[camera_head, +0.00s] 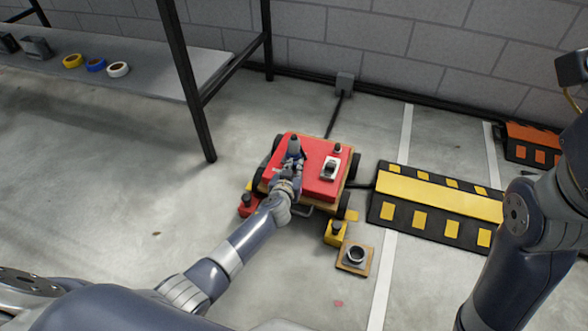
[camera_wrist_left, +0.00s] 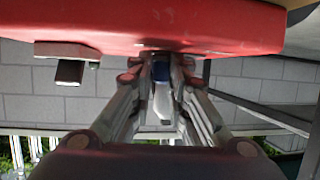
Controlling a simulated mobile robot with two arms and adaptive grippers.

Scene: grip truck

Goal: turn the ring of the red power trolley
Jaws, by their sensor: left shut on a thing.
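The red power trolley (camera_head: 320,178) stands on the concrete floor in the middle of the head view, with a red top and dark wheels. Its red body also fills the top of the left wrist view (camera_wrist_left: 200,30). My left gripper (camera_head: 293,158) reaches over the trolley's near left part, its fingers closed together. In the wrist view the fingertips (camera_wrist_left: 161,78) meet around a small dark blue piece (camera_wrist_left: 161,70) at the red body. I take it as the ring; the fingers hide most of it. A grey, dark-tipped upright part (camera_head: 294,144) shows just beyond the fingers. My right gripper's fingers are not visible.
A white-and-dark fitting (camera_head: 330,168) and a dark knob (camera_head: 338,148) sit on the trolley top. A yellow block (camera_head: 335,233) and a wooden plate with a ring (camera_head: 356,257) lie in front. A black-yellow ramp (camera_head: 435,204) is right; a shelf (camera_head: 140,65) stands left.

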